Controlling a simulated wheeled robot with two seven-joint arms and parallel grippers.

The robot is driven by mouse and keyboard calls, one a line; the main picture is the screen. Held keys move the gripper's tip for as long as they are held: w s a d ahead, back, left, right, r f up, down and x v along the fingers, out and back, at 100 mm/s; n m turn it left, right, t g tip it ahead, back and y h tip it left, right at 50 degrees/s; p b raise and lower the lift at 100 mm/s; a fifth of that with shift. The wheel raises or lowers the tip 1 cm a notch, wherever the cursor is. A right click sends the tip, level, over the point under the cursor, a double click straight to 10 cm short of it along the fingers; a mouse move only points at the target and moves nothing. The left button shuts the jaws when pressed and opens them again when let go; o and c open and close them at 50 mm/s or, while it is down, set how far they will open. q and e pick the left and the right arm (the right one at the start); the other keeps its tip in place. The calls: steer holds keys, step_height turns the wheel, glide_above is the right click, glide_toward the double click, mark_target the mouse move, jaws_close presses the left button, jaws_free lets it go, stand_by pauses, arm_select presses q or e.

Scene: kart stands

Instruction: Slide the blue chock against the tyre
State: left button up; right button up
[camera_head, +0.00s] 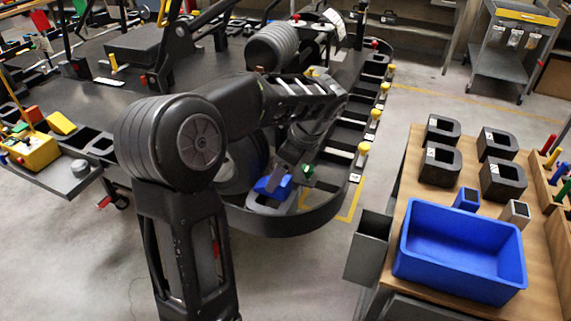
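The blue chock (271,187) sits low on the kart's side, on a grey ledge inside the dark curved bumper. The dark tyre (242,168) is just left of it, largely hidden behind my arm. I cannot tell whether chock and tyre touch. My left gripper (285,174) points down at the chock, at its upper right edge. Its fingertips are hard to make out, so I cannot tell whether it grips the chock. My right gripper is not in view.
A green piece (308,172) is just right of the chock. The bumper (300,222) curves around this area. Yellow-topped knobs (364,148) line the kart's right side. A wooden table (405,192) with a blue bin (460,252) and black blocks stands at right.

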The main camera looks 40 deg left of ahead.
arm_select(q)
steer(key=shift+x, duration=2.05)
steer(key=shift+c, duration=0.2)
jaws_close()
steer(key=shift+o, duration=0.2)
jaws_free()
steer(key=shift+r, duration=0.1)
steer(key=shift+v, duration=3.85)
